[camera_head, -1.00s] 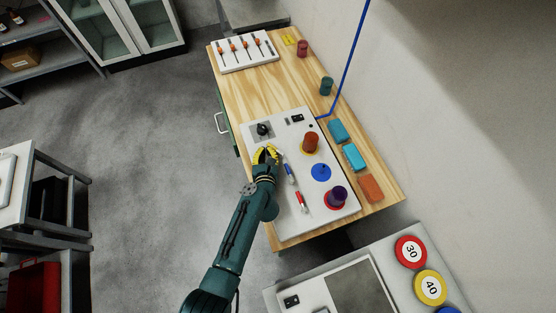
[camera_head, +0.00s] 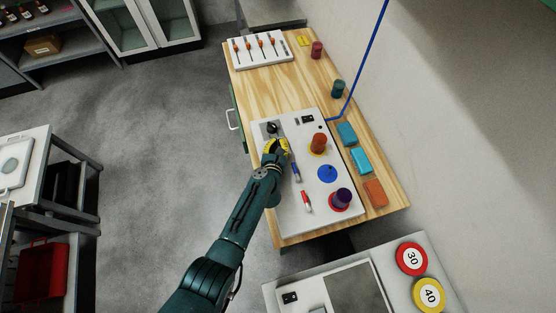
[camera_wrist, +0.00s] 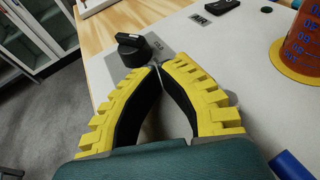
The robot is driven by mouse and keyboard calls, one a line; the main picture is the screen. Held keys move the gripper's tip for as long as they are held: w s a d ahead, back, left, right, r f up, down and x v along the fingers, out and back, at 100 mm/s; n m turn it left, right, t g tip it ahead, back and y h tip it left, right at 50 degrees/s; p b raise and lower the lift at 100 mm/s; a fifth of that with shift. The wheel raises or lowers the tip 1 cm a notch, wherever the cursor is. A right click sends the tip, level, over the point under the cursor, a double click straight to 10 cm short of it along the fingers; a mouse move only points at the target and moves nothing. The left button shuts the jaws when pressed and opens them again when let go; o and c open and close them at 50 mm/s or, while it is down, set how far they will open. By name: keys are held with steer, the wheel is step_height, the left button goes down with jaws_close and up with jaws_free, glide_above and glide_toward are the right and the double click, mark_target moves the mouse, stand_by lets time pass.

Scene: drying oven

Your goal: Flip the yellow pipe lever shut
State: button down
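My gripper (camera_head: 277,146), with yellow ridged fingers, is over the left edge of the white panel (camera_head: 325,208), just below the black knob (camera_head: 271,128) in the head view. In the wrist view my gripper (camera_wrist: 160,66) has its fingertips drawn together just short of the black knob (camera_wrist: 131,46); they look shut, with no object clearly seen between them. I cannot make out the yellow pipe lever apart from the yellow fingers; it may be hidden by them. A blue-handled lever (camera_head: 296,172) and a red-handled lever (camera_head: 306,202) lie further down the panel.
An orange cylinder (camera_head: 318,143), a blue disc (camera_head: 327,173) and a purple cylinder (camera_head: 341,199) are right of the levers. Teal blocks (camera_head: 347,133) and an orange block (camera_head: 376,193) line the wooden table's (camera_head: 275,90) right side. Bare wood lies above the panel.

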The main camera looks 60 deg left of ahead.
steer(key=shift+w, duration=0.1)
stand_by(0.4)
steer(key=s+a+r+p, duration=0.2)
steer(key=s+p, duration=0.4)
steer(key=s, duration=0.7)
steer(key=shift+s+a+r, duration=0.2)
steer(key=shift+s+r, duration=0.05)
steer(key=shift+r, duration=0.25)
